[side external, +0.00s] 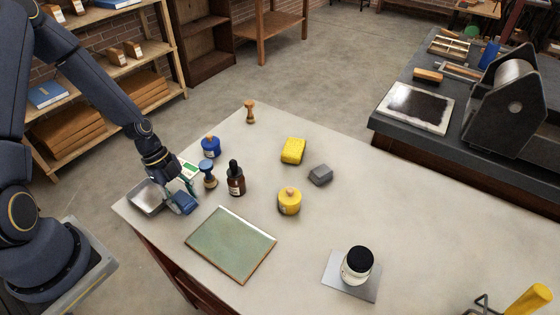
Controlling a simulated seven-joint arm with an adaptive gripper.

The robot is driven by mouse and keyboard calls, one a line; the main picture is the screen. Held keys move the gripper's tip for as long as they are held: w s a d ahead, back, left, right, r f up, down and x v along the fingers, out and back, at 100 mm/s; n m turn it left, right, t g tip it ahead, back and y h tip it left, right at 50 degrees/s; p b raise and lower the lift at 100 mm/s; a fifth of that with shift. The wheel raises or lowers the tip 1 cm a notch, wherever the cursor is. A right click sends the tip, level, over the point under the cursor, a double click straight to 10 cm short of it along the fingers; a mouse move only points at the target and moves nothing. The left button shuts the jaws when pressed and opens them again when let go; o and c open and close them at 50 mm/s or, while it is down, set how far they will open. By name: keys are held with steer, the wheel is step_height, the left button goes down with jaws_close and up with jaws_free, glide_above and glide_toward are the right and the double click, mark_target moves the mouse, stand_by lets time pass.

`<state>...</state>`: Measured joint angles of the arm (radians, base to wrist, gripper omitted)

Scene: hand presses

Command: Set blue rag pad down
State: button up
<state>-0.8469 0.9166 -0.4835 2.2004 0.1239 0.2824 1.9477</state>
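The blue rag pad (184,204) is a small dark blue block at the left end of the pale table. My gripper (182,194) points down, with its fingers at the pad, and appears shut on it. The pad is at or just above the table top; I cannot tell whether it touches. The fingers partly hide the pad.
A white-and-green box (189,169) stands behind.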

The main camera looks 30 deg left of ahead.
steer(key=shift+o, duration=1.2)
steer(key=v, duration=1.2)
steer(key=s+d+r+n+t+y, duration=0.1)
steer(key=s+d+r+n+t, duration=0.1)
steer(key=r+n, duration=0.4)
steer(key=s+d+r+n+t+y, duration=0.1)
steer(key=s+d+r+n, duration=0.3)
steer(key=r, duration=0.5)
steer(key=s+d+r+n+t+y, duration=0.2)
steer(key=s+d+r+n, duration=0.1)
steer(key=r+n, duration=0.4)
steer(key=shift+r+n+t, duration=0.2)
steer(key=shift+n+t, duration=0.1)
steer(key=shift+n, duration=0.2)
